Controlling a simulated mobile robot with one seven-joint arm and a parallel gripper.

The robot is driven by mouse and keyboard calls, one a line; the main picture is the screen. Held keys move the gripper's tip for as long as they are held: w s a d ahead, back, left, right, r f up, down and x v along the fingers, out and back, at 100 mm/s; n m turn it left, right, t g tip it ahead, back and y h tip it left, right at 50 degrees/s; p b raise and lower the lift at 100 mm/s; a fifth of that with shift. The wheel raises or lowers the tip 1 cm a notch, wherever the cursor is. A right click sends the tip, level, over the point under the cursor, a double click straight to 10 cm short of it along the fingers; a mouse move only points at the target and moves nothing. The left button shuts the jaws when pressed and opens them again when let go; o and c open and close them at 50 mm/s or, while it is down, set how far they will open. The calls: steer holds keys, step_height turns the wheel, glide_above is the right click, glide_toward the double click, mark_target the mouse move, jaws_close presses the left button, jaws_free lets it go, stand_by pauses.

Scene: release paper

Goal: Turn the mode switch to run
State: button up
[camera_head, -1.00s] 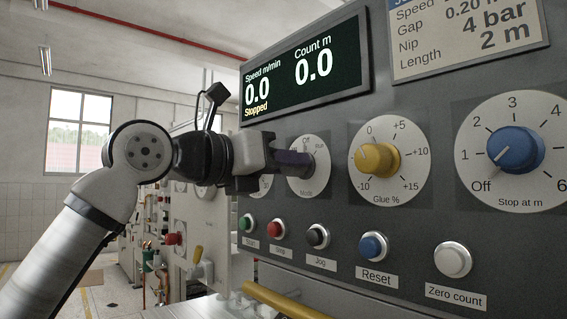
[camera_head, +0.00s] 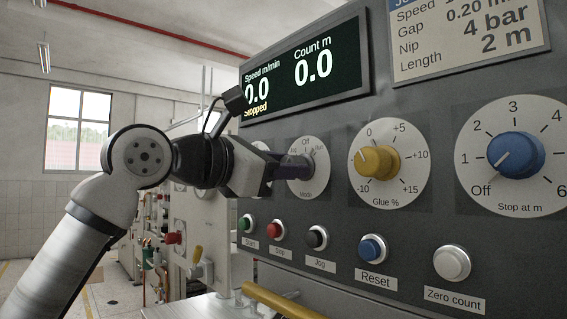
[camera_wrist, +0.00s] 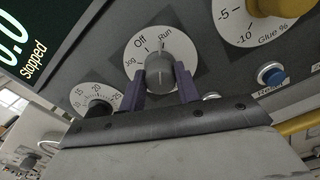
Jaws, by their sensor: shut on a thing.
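The mode switch is a dark grey knob (camera_wrist: 160,72) on a white dial (camera_wrist: 133,65) marked Jog, Off and Run. In the head view the mode dial (camera_head: 314,178) is partly covered by my gripper (camera_head: 296,167). My gripper, also in the wrist view (camera_wrist: 161,86), has its purple fingers on either side of the knob and is shut on it. The display (camera_head: 306,80) reads 0.0, 0.0 and Stopped.
Right of the switch are the yellow glue knob (camera_head: 378,162) and blue stop knob (camera_head: 515,155). Below are green (camera_head: 246,224), red (camera_head: 275,230), black (camera_head: 318,237), blue (camera_head: 373,247) and white (camera_head: 452,263) buttons. A yellow bar (camera_head: 280,300) runs below the panel.

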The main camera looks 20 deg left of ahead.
steer(key=shift+m, duration=0.8)
steer(key=o, duration=1)
steer(key=b+v, duration=0.3)
steer(key=v, duration=1.1)
steer(key=shift+d, duration=0.1)
